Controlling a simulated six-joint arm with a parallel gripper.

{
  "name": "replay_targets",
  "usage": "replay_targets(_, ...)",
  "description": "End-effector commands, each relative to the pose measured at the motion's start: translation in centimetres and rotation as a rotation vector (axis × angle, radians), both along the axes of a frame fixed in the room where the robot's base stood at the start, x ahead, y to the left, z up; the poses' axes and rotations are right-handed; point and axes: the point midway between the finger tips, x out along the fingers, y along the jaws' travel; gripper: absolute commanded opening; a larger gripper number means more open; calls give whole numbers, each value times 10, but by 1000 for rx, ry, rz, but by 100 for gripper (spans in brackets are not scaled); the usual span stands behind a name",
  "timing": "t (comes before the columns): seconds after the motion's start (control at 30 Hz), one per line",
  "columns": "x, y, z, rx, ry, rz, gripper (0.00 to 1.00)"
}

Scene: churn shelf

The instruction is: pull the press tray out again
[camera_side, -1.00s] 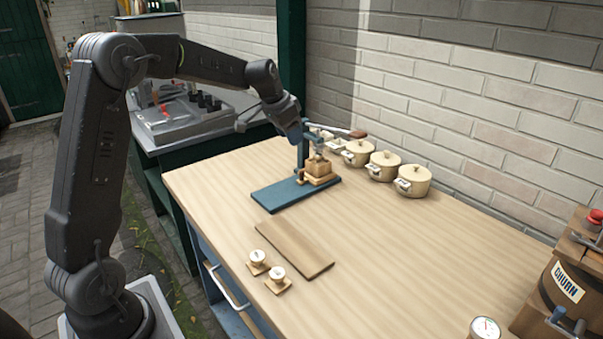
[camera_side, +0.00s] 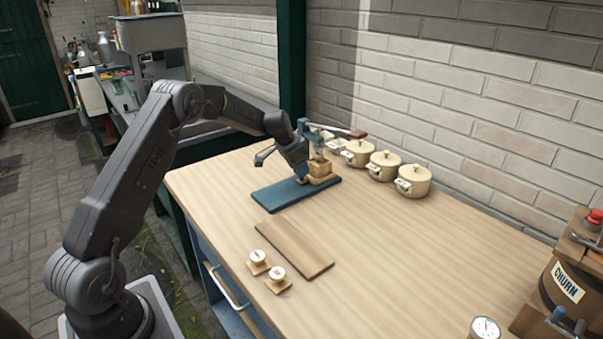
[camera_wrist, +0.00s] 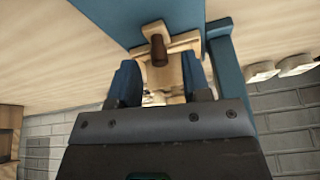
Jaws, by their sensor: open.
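The press (camera_side: 312,137) stands on a blue base board (camera_side: 272,197) at the table's back left. Its wooden tray (camera_side: 326,180) sits low at the press, under a wooden block (camera_side: 321,168). In the wrist view the tray's pale wood (camera_wrist: 184,42) and a brown knob (camera_wrist: 159,50) show close ahead. My gripper (camera_wrist: 160,68) is open, its blue fingers to either side of the knob and pale wood. I cannot tell whether they touch. In the side view my gripper (camera_side: 302,174) is low at the front left of the tray, its fingertips mostly hidden.
The press lever (camera_side: 340,131) reaches right above the tray. Several cream pots (camera_side: 412,181) line the wall. A wooden board (camera_side: 293,249) and two small white-knobbed pieces (camera_side: 278,274) lie in front. A churn (camera_side: 566,285) stands far right. The table's middle right is clear.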

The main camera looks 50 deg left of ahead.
Motion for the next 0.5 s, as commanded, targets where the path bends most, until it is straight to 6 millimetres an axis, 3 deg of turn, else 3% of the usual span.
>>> replay_targets(0.2, 9, -1, -22, 0, 0, -1, 44)
replay_targets(0.5, 11, -1, -25, 1, -1, 0, 44)
